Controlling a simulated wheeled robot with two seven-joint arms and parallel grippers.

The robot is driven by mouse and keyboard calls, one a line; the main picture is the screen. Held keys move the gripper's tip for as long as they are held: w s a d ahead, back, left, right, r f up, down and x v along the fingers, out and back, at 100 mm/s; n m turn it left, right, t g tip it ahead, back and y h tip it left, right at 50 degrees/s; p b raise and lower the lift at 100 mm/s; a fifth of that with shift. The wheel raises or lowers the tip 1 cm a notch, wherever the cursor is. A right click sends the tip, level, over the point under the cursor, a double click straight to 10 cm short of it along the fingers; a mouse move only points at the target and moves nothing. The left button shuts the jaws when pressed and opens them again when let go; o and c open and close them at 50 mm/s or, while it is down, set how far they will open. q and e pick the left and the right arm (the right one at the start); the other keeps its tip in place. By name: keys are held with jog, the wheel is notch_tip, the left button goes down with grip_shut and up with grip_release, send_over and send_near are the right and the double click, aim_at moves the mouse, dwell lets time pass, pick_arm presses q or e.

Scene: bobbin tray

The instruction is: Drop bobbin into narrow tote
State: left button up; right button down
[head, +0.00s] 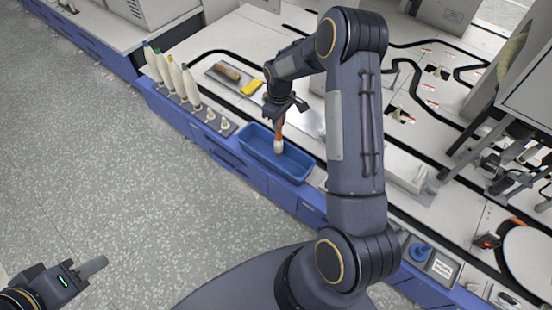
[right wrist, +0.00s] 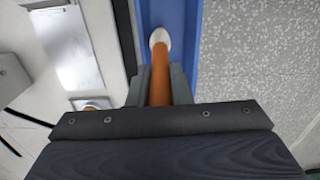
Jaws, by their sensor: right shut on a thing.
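The bobbin (head: 278,144) is slim, with an orange shaft and a white end. It hangs white end down over the narrow blue tote (head: 303,172) at the bench's front edge. My right gripper (head: 280,118) is shut on the bobbin's upper part. In the right wrist view the bobbin (right wrist: 160,72) sits between the two fingers (right wrist: 160,85), with blue tote floor (right wrist: 179,55) behind its white end. I cannot tell how far its end is above the tote floor. My left gripper (head: 92,268) is at the lower left over the floor, apart from everything; its finger gap is unclear.
Several cones and bobbins stand in a rack (head: 222,130) left of the tote. A tray with a brown object (head: 227,71) and a yellow cloth (head: 251,87) lie behind. A white box (head: 405,168) stands to the right. The floor at left is clear.

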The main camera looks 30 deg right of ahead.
jog(key=c, duration=1.2)
grip_release()
jog(key=shift+c, duration=0.2)
notch_tip(320, 180, up, 7)
jog(key=shift+f+p, duration=0.1)
jog(key=shift+p, duration=0.85)
jog(key=shift+r, duration=0.55)
